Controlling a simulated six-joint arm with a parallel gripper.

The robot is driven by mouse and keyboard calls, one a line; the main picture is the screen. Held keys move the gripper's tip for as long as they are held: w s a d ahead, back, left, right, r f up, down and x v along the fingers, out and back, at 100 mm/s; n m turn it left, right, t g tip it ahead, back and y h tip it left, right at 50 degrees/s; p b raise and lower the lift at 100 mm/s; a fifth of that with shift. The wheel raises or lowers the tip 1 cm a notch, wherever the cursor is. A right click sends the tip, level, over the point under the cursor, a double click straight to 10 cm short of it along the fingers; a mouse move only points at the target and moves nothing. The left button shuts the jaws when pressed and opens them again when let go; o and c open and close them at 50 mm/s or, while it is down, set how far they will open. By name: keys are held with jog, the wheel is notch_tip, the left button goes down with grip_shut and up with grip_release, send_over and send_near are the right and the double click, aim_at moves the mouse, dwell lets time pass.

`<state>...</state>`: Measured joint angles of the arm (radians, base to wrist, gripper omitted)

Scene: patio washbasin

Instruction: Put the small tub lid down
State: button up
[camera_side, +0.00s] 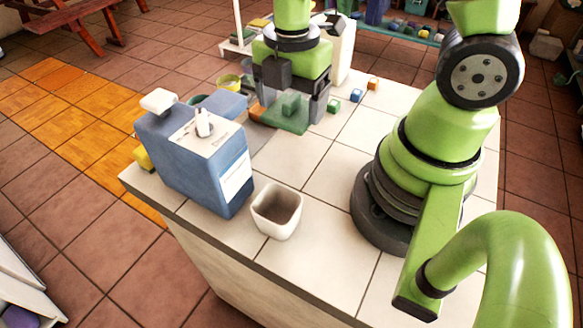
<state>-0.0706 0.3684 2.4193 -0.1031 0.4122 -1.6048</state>
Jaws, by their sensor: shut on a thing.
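The small tub lid (284,118) is a flat green square with a blocky raised knob, near the middle of the tiled counter in the side view. My gripper (291,103) points down over it, with its dark fingers either side of the knob, shut on it. The lid looks roughly level. I cannot tell whether it touches the surface below or hangs just above it. No tub is clearly visible; my gripper and the lid hide part of what lies behind.
Small blue and orange cubes (356,95) lie right of the lid. A white container (340,50) stands behind my gripper. Tiles between cup and cubes are clear.

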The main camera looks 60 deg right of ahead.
aim_at(291, 170)
notch_tip(291, 170, down, 13)
jog(key=shift+r, duration=0.1)
dwell(0.6)
jog(key=o, duration=0.8)
jog(key=shift+o, duration=0.2)
